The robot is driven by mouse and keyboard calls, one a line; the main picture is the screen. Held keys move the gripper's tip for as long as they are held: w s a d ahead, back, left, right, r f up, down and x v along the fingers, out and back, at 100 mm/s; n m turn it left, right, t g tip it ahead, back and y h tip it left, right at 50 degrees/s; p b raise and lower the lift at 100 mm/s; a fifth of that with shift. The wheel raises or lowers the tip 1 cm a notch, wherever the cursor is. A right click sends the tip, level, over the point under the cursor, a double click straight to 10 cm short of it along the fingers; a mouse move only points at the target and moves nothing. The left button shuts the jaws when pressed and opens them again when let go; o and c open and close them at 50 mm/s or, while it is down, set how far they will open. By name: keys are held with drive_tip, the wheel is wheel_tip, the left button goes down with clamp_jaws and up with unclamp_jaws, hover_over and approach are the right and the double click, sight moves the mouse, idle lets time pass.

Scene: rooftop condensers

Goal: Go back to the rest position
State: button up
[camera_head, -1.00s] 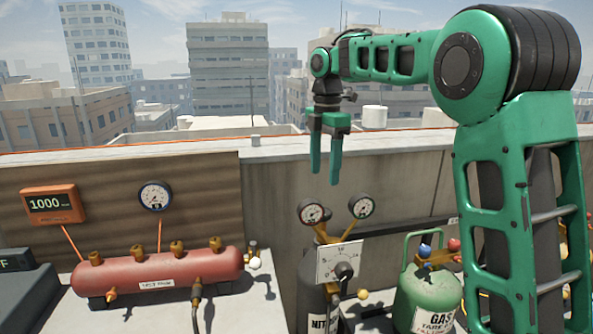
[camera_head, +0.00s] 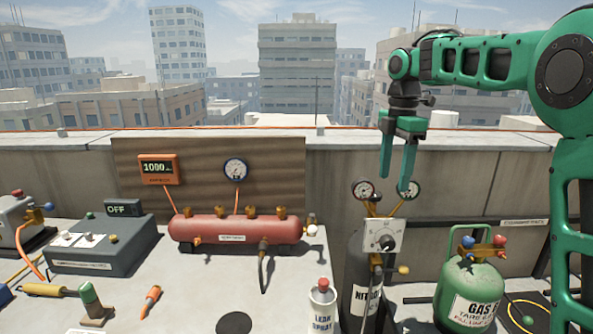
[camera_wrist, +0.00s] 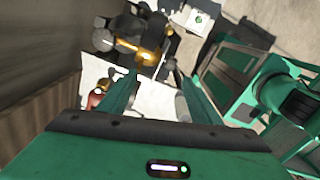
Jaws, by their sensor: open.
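My green gripper (camera_head: 398,195) hangs fingers down at the right of the head view, in front of the parapet. It is open and empty, its two fingers apart. Its fingertips overlap the two round gauges of the nitrogen cylinder (camera_head: 362,290) in the picture; I cannot tell the exact gap, but nothing sits between the fingers. In the wrist view the two fingers (camera_wrist: 152,100) also stand apart, with the bench and gauge parts beyond them.
A red test tank (camera_head: 222,229) sits on the bench. A grey box with an OFF display (camera_head: 124,208), an orange 1000 readout (camera_head: 158,169), a leak spray can (camera_head: 322,308) and a green gas cylinder (camera_head: 470,285) stand around. Open air lies above the parapet (camera_head: 480,180).

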drive_tip(key=s+d+f+m, duration=0.2)
drive_tip(key=s+d+m, duration=0.45)
drive_tip(key=s, duration=0.25)
drive_tip(key=s+d+f+m, duration=0.3)
drive_tip(key=s+d+m, duration=0.2)
drive_tip(key=s+m, duration=0.25)
drive_tip(key=s+d+f+m, duration=0.1)
drive_tip(key=s+f+m, duration=0.3)
drive_tip(key=s, duration=0.4)
drive_tip(key=s+d+f+m, duration=0.2)
drive_tip(key=s+f+m, duration=0.2)
drive_tip(key=s, duration=0.4)
drive_tip(key=s+d+f+m, duration=0.2)
drive_tip(key=s+f+m, duration=0.2)
drive_tip(key=s, duration=0.4)
drive_tip(key=shift+s+d+m, duration=0.25)
drive_tip(key=shift+s+m, duration=0.05)
drive_tip(key=shift+m, duration=0.5)
drive_tip(key=shift+w+f, duration=0.2)
drive_tip(key=shift+w, duration=0.45)
drive_tip(key=shift+c, duration=0.2)
